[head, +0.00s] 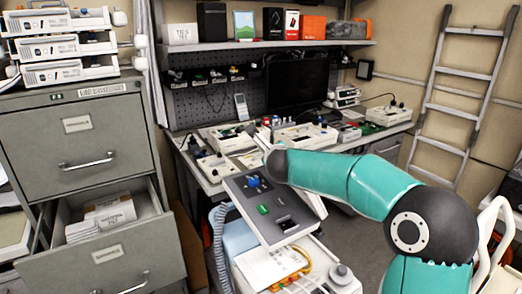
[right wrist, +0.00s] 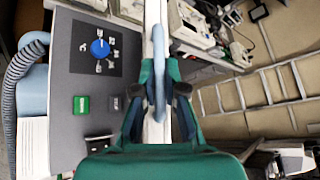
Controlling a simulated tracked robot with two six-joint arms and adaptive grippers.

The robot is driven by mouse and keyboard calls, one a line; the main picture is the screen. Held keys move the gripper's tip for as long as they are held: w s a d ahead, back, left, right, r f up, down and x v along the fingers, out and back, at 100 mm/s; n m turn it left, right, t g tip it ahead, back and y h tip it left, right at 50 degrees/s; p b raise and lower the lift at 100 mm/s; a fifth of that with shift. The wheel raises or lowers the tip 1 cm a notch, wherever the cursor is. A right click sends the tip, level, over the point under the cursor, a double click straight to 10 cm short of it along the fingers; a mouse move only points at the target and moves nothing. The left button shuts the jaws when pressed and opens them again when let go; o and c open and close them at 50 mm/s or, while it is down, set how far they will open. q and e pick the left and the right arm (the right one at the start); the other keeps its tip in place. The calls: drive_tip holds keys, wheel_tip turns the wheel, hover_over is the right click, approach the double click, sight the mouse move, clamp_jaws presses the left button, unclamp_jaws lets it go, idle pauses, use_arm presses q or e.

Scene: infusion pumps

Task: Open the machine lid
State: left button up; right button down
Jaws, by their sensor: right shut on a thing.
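The machine's lid is a dark grey panel (head: 266,208) with a blue knob and a green button, left of my right arm in the head view. It sits at a slant above the machine's pale body (head: 238,243). In the right wrist view the panel (right wrist: 75,70) fills the left side. My right gripper (right wrist: 160,92) is shut on the pale blue handle bar (right wrist: 159,55) along the panel's white edge. In the head view my teal right arm hides most of that gripper. My left gripper is not in view.
A grey filing cabinet (head: 82,135) with an open lower drawer (head: 110,243) stands at left. A workbench (head: 215,187) with devices and a monitor (head: 297,82) is behind. A ladder (head: 455,95) leans at right. A corrugated hose (head: 217,240) hangs beside the machine.

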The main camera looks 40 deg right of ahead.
use_arm(q)
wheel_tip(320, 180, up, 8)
drive_tip(key=p, duration=0.6)
use_arm(e)
drive_tip(key=s+d+r, duration=0.1)
drive_tip(key=d, duration=0.5)
drive_tip(key=s+d+r, duration=0.2)
drive_tip(key=d, duration=0.4)
drive_tip(key=shift+s+d+r, duration=0.15)
drive_tip(key=shift+s+r, duration=0.05)
drive_tip(key=shift+s, duration=0.1)
drive_tip(key=shift+f, duration=0.1)
drive_tip(key=c, duration=1.5)
unclamp_jaws()
drive_tip(key=v, duration=1.2)
drive_tip(key=shift+s+d, duration=0.1)
drive_tip(key=shift+s, duration=0.05)
